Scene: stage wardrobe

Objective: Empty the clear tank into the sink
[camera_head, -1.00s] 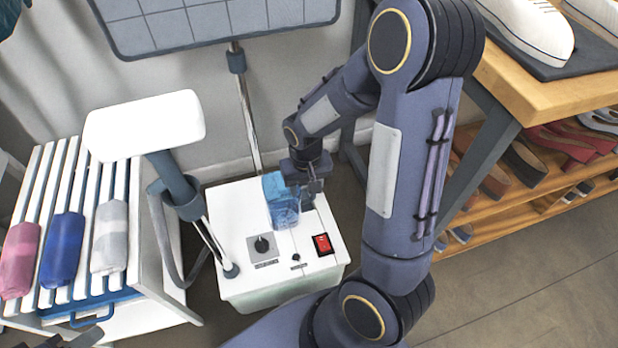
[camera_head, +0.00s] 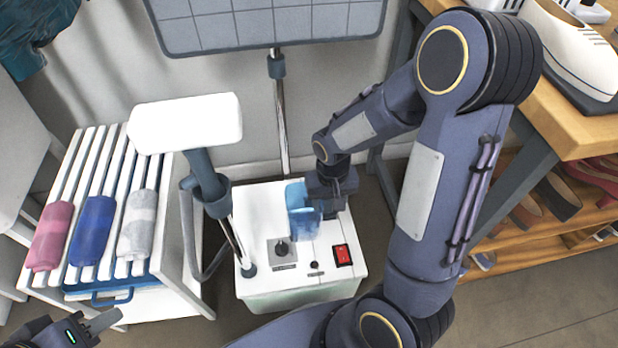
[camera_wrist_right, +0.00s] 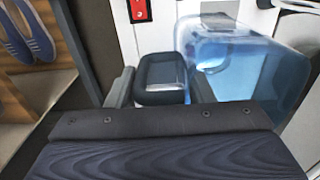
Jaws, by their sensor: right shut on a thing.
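The clear tank (camera_head: 304,218) is a see-through, blue-tinted container. It is at the top of the white steamer base (camera_head: 262,215), near its back right. I cannot tell whether it is seated or slightly lifted. My right gripper (camera_head: 332,200) is at the tank's right side. In the right wrist view the gripper (camera_wrist_right: 160,88) is shut on the dark handle (camera_wrist_right: 160,72) of the tank (camera_wrist_right: 245,75). The water level is not clear. My left gripper (camera_head: 95,328) is at the bottom left edge, partly cut off, far from the tank. No sink shows.
A slatted white bench (camera_head: 98,165) with rolled cloths stands left. A wooden shoe rack (camera_head: 580,120) stands right. The grey floor shows between.

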